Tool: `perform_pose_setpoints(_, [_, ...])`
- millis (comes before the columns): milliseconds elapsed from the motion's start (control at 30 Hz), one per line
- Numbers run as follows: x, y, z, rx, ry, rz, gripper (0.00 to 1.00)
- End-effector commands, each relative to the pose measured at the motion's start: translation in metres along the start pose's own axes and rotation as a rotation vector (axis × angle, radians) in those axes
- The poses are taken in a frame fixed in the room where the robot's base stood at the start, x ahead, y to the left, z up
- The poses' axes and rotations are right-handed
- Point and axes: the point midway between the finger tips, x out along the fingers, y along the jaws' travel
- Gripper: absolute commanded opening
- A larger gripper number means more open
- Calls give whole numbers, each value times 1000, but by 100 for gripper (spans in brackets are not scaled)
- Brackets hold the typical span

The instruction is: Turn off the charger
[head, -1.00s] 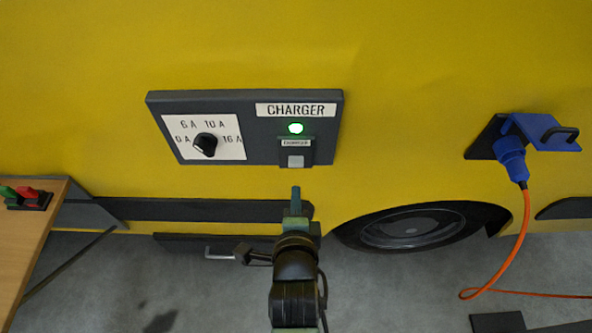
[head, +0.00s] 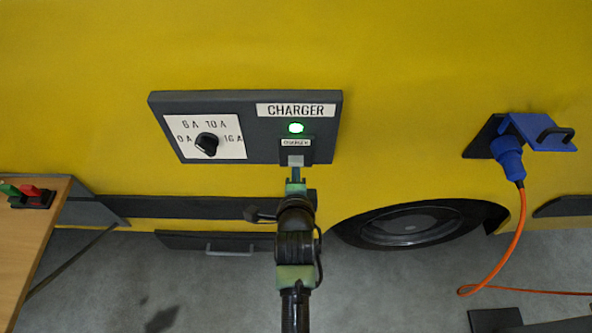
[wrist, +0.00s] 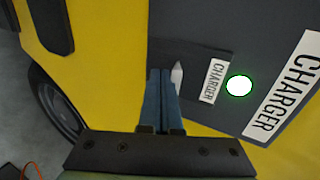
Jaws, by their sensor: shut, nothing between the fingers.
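The dark charger panel (head: 245,103) is fixed to the yellow vehicle side. It carries a CHARGER label (head: 296,110), a lit green lamp (head: 296,128) and, below it, a pale switch (head: 295,160) under a small CHARGER label. A black rotary knob (head: 207,145) sits on a white 0 A to 16 A dial. My gripper (head: 296,176) is shut and empty, with its tips just below the switch. In the wrist view my shut fingers (wrist: 159,88) reach beside the pale switch (wrist: 176,78), partly hiding it; I cannot tell whether they touch. The green lamp (wrist: 239,86) glows there too.
A blue plug (head: 509,155) with an orange cable (head: 497,270) sits in a socket at right. A wooden table (head: 35,245) with a red and green connector (head: 30,193) stands at left. A wheel (head: 410,225) is below the panel.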

Motion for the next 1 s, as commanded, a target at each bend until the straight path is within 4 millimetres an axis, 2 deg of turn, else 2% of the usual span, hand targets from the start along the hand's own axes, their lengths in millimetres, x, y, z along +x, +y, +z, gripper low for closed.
perform_pose_setpoints(333, [8, 8, -1, 0, 1, -50, 0])
perform_pose_setpoints(400, [5, 2, 0, 0, 1, -54, 0])
perform_pose_setpoints(667, [4, -1, 0, 0, 1, -53, 0])
perform_pose_setpoints(1000, [-3, -14, 0, 0, 1, -54, 0])
